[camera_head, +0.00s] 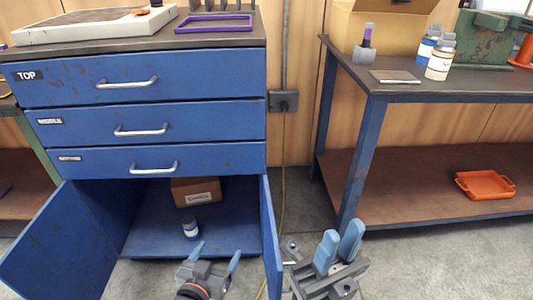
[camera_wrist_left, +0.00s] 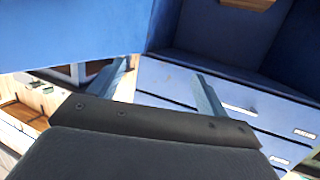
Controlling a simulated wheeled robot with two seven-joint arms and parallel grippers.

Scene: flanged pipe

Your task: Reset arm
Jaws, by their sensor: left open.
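My left gripper (camera_head: 214,250) is low in front of the open lower compartment of the blue cabinet (camera_head: 190,75). Its fingers are spread with nothing between them, as the left wrist view also shows (camera_wrist_left: 165,80). My right gripper (camera_head: 339,235) is right of the open right door (camera_head: 270,235), over the grey floor. Its two blue fingers look close together, and the gap between them is unclear. No object shows in it.
In the compartment are a cardboard box (camera_head: 195,191) and a small jar (camera_head: 190,229). The left door (camera_head: 62,245) also stands open. A blue-legged workbench (camera_head: 430,90) stands right, with an orange tray (camera_head: 485,184) on its lower shelf. Floor to the right is clear.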

